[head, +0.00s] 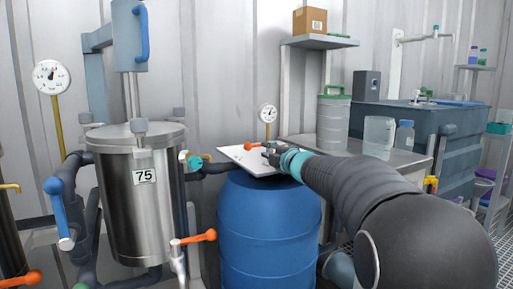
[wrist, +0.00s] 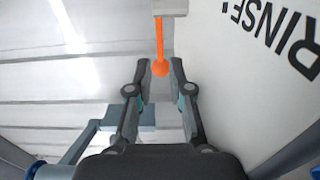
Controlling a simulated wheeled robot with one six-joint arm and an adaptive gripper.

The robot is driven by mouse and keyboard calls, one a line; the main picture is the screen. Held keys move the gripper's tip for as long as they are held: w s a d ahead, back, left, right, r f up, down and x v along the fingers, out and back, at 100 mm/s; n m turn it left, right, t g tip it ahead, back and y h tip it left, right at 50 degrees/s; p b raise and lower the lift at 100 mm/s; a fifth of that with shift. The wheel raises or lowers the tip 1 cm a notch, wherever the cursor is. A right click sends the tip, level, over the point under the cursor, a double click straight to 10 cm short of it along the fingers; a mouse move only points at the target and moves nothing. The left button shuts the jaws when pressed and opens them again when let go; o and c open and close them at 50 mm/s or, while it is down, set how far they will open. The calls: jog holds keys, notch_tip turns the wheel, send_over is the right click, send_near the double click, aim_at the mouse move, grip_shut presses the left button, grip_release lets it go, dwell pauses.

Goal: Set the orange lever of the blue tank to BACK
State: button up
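A blue drum (head: 262,235) stands in the middle of the head view, with a tilted white board (head: 236,155) above it. A small orange lever (head: 251,146) shows at the board, just left of my gripper (head: 270,154). In the wrist view the orange lever (wrist: 159,40) hangs from a pale block beside a white surface lettered "RINSE" (wrist: 270,30). Its round end is at the mouth of my gripper (wrist: 160,68). The two fingers are apart, one on each side of it, with gaps visible. The lever's mounting is partly hidden in the head view.
A steel vessel marked 75 (head: 140,205) stands at left, with an orange-handled valve (head: 197,237) low in front. A blue-grey rectangular tank (head: 455,150) is at right. Bottles and a canister (head: 332,122) stand on a bench behind my arm. A gauge (head: 267,114) rises behind the board.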

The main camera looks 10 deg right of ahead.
aim_at(257, 146)
jog(key=x, duration=0.6)
jog(key=shift+w+a, duration=0.1)
grip_shut()
jog(key=shift+a, duration=0.1)
